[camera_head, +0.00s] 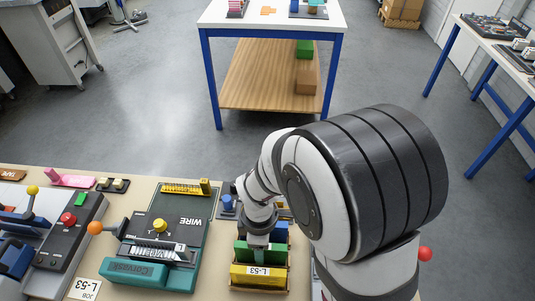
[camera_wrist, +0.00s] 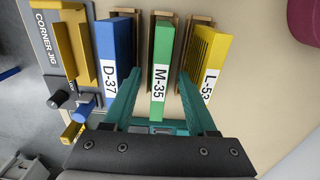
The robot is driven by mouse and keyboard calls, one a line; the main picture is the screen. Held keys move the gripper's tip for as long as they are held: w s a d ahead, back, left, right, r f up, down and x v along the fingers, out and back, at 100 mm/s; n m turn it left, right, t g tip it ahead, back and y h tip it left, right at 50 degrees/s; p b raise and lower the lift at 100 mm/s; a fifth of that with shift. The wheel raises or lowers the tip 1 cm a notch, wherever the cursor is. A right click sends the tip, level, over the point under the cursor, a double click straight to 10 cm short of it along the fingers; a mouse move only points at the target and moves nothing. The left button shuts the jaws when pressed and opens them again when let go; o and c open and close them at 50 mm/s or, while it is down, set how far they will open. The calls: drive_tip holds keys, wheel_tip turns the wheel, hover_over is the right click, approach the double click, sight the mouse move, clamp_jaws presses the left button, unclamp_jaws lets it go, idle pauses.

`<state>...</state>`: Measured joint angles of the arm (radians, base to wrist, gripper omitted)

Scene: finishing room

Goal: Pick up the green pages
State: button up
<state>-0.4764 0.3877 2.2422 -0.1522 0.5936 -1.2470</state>
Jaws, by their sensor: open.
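The green pages, a block labelled M-35 (camera_wrist: 161,75), stand upright in the wrist view between wooden dividers (camera_wrist: 144,50). The blue block D-37 (camera_wrist: 113,50) is on their left and the yellow block L-53 (camera_wrist: 211,60) on their right. My gripper (camera_wrist: 160,76) is open, with one teal finger on each side of the green pages; I cannot tell whether either finger touches them. In the head view the green pages (camera_head: 247,252) sit behind the yellow block, partly hidden under my gripper (camera_head: 259,238).
A teal and dark wire-binding machine (camera_head: 180,232) stands left of the rack. A dark control box with a red button (camera_head: 68,220) is farther left. In the wrist view, a corner jig (camera_wrist: 50,50) stands beside the blue block. A blue-legged table (camera_head: 207,75) is across the floor.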

wheel_tip(320, 180, down, 3)
drive_tip(key=shift+r, duration=0.15)
clamp_jaws()
